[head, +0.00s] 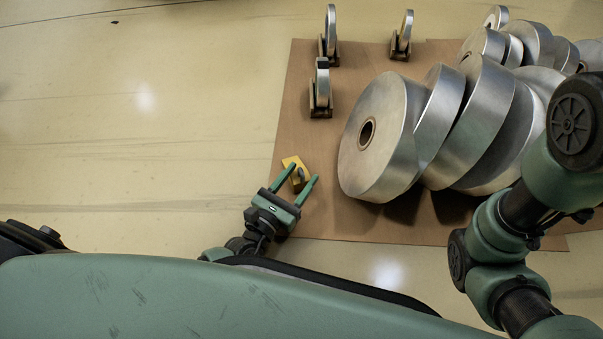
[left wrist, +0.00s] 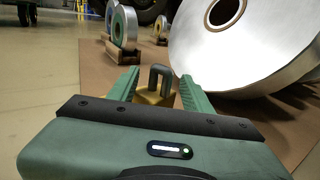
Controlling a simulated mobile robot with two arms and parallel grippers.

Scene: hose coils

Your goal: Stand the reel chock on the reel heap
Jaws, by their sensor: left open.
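The reel chock (head: 290,162) is a small yellow block with a grey loop handle. It sits on the brown sheet near its left edge. My left gripper (head: 305,171) is open, with its green fingers on either side of the chock's handle. In the left wrist view the chock (left wrist: 151,98) shows low between the fingers, its handle (left wrist: 161,72) standing up; I cannot tell whether either finger touches it. The reel heap (head: 480,110) is a row of large silver reels leaning on one another, right of the chock. My right arm covers part of it; its gripper is out of view.
Small reels stand upright in wooden cradles (head: 321,112) at the back of the brown sheet (head: 300,135). The nearest big reel (head: 375,145) lies close to the right of my left gripper. The pale floor (head: 130,130) on the left is clear.

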